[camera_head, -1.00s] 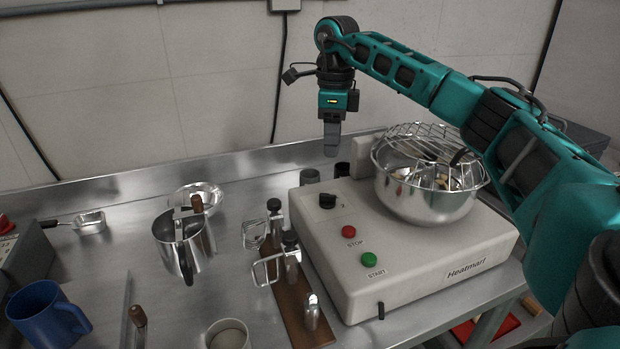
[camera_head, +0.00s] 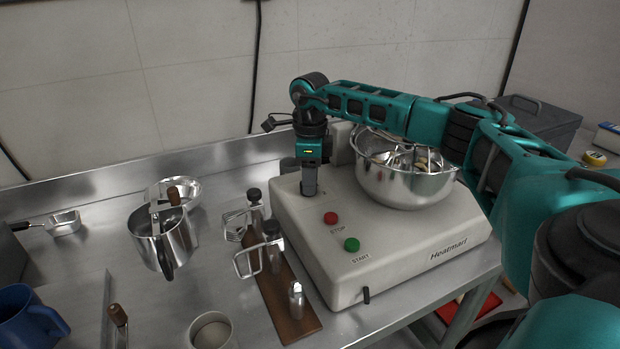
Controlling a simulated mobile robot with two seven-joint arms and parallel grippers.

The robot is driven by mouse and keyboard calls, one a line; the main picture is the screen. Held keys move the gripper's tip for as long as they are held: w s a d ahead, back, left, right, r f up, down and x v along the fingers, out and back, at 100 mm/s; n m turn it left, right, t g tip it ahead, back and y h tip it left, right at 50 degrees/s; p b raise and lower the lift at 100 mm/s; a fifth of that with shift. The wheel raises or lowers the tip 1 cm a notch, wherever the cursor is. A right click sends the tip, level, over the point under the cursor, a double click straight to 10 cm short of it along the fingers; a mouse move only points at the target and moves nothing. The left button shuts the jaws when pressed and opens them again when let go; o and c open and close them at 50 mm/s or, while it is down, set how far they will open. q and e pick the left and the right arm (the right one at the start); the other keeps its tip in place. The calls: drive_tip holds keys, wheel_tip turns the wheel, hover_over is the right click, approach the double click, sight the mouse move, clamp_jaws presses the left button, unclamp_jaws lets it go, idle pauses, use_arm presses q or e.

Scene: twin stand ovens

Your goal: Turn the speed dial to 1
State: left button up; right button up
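My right gripper (camera_head: 309,186) points straight down at the back left of the white mixer base (camera_head: 400,245) marked Heatmart. Its fingers reach the top of the base where the dark speed dial stood in the earlier view, and they hide the dial. I cannot tell whether the fingers grip it or only stand over it. A red STOP button (camera_head: 330,218) and a green START button (camera_head: 351,244) are in front of the gripper. My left gripper is not in view.
A steel mixing bowl (camera_head: 405,188) sits on the base, right of the gripper and below my arm. A steel jug (camera_head: 165,240) and a blue mug (camera_head: 25,318) stand farther left.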

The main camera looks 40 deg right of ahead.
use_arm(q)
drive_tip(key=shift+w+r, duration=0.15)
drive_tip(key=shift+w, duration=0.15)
use_arm(e)
clamp_jaws()
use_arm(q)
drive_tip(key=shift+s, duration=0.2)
